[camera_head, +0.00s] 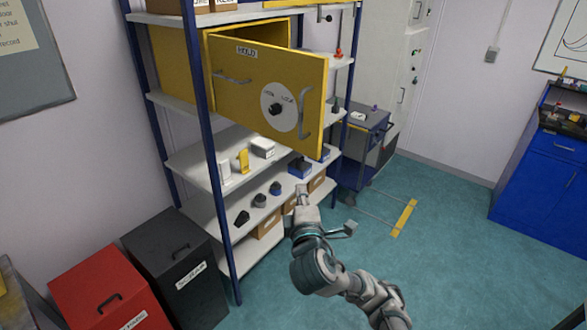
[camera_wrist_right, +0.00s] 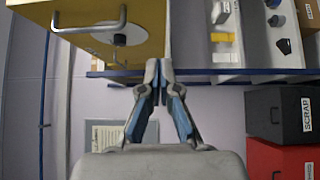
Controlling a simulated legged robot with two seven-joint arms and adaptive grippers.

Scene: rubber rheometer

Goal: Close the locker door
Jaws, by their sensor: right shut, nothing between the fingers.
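The yellow locker (camera_head: 262,31) sits on the upper part of the shelf rack. My right gripper (camera_head: 301,190) is below the door in the head view, shut and empty. In the right wrist view, the shut fingertips (camera_wrist_right: 158,68) are by the lower edge of the yellow door (camera_wrist_right: 140,15); contact cannot be told. My left gripper is not in view.
The blue-posted shelf rack (camera_head: 197,100) holds several small items on lower shelves. A black bin (camera_head: 165,245) and a red bin (camera_head: 100,285) stand at lower left. A blue cart (camera_head: 358,140) is behind, a blue cabinet (camera_head: 545,190) at right. Green floor is open between.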

